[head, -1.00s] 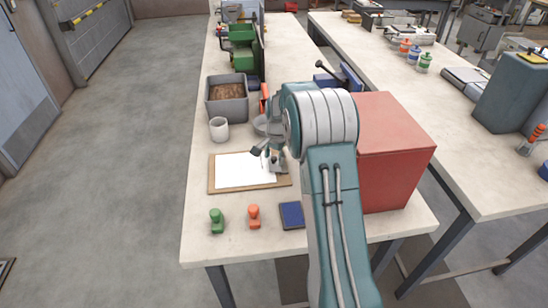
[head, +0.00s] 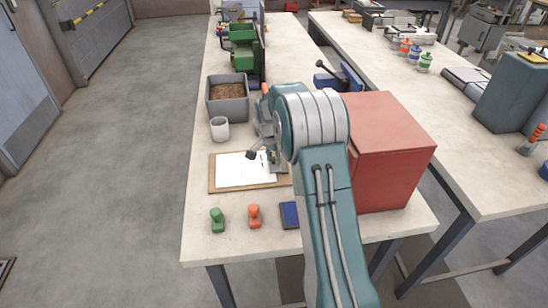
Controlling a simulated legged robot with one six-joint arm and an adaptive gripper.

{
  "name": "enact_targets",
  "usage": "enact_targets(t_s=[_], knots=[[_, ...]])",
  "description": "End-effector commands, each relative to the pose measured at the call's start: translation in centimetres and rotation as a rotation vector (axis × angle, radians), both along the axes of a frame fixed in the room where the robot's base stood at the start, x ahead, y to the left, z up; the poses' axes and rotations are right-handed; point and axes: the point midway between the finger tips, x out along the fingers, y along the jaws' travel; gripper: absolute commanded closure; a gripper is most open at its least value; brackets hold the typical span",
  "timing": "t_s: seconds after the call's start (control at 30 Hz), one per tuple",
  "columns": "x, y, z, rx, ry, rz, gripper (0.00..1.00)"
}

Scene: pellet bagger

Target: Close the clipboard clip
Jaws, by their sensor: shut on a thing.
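The clipboard (head: 213,182) lies flat on the near part of the bench, with a white sheet (head: 236,171) on its brown board. My gripper (head: 268,164) is low over the right end of the clipboard, at the edge of the paper. My arm and gripper hide most of that end, so the clip itself cannot be made out clearly. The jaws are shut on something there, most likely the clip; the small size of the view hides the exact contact.
A green stamp (head: 217,219), an orange stamp (head: 254,215) and a dark blue pad (head: 289,214) stand in front of the clipboard. A white cup (head: 219,129) and a grey bin of brown pellets (head: 228,103) stand behind. A red box (head: 397,150) is to the right.

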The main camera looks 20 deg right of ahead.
Motion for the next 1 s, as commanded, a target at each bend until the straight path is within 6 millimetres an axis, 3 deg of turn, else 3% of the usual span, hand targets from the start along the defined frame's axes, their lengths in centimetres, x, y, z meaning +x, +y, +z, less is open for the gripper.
enact_targets(t_s=[0.3, 0.33, 0.4, 0.77, 1.0], knots=[[0.1, 0.1, -0.1, -0.007, 0.0, 0.001, 1.0], [0.1, 0.1, -0.1, -0.007, 0.0, 0.001, 0.57], [0.1, 0.1, -0.1, -0.006, 0.001, 0.001, 0.35], [0.0, 0.1, 0.1, -0.007, 0.0, 0.001, 0.35], [0.0, 0.4, 3.3, -0.008, -0.004, 0.001, 0.35]])
